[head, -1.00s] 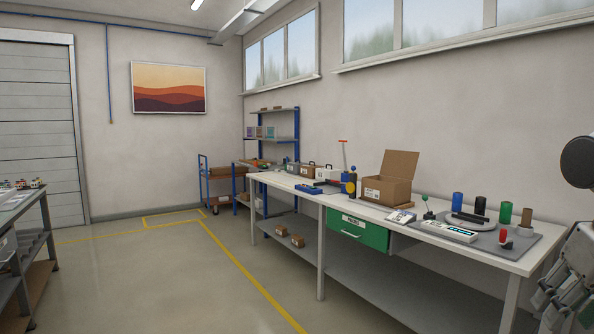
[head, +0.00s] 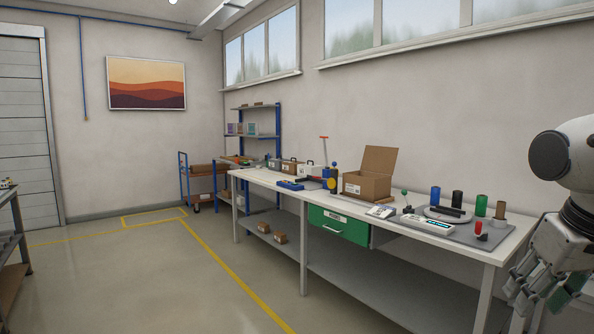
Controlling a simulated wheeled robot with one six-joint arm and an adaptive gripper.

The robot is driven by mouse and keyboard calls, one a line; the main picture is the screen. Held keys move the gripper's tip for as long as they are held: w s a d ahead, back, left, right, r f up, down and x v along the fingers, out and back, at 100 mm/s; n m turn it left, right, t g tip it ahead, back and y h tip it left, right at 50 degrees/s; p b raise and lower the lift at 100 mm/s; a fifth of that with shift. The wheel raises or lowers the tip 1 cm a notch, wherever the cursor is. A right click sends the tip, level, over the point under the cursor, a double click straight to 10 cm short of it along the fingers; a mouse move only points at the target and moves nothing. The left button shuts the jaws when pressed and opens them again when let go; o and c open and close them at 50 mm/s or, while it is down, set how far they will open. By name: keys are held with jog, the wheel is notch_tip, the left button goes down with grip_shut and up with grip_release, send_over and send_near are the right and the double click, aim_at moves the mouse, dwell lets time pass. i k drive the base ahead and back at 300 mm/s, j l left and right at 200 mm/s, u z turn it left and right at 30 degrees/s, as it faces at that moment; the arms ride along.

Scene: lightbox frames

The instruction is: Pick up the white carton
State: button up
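A small white box with a dark handle (head: 309,170) stands toward the far end of the long workbench, beside a brown box. It is the only white carton-like thing I can make out, and it is too small to be sure of. My gripper (head: 528,292) hangs at the right edge, in front of the bench's near end and far from the white box. Its fingers overlap and part of it is cut off, so I cannot tell whether it is open or shut.
The workbench (head: 268,183) runs along the right wall. An open brown cardboard box (head: 366,186), a blue-and-yellow tool (head: 331,178) and several coloured cylinders stand on it. A green drawer (head: 338,226) hangs beneath. The floor (head: 130,280) left of the bench is clear.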

aim_at(303, 170)
jog(key=i+j+u, duration=0.35)
jog(key=i, duration=0.5)
jog(key=i+j+u, duration=0.35)
jog(key=i, duration=0.5)
jog(key=i+u, duration=0.35)
jog(key=i, duration=0.55)
jog(key=i+z, duration=0.1)
jog(key=i, duration=0.45)
jog(key=i+j+z, duration=0.1)
jog(key=i, duration=0.45)
jog(key=i+j+z, duration=0.1)
jog(key=i, duration=0.45)
jog(key=i+j+z, duration=0.1)
jog(key=i, duration=0.45)
jog(key=i+l+z, duration=0.1)
jog(key=i+z, duration=0.25)
jog(key=i, duration=0.15)
jog(key=i+z, duration=0.35)
jog(key=i, duration=0.15)
jog(key=i+j+z, duration=0.2)
jog(key=i+z, duration=0.15)
jog(key=i, duration=0.15)
jog(key=i+l+z, duration=0.2)
jog(key=i, duration=0.3)
jog(key=j, duration=0.1)
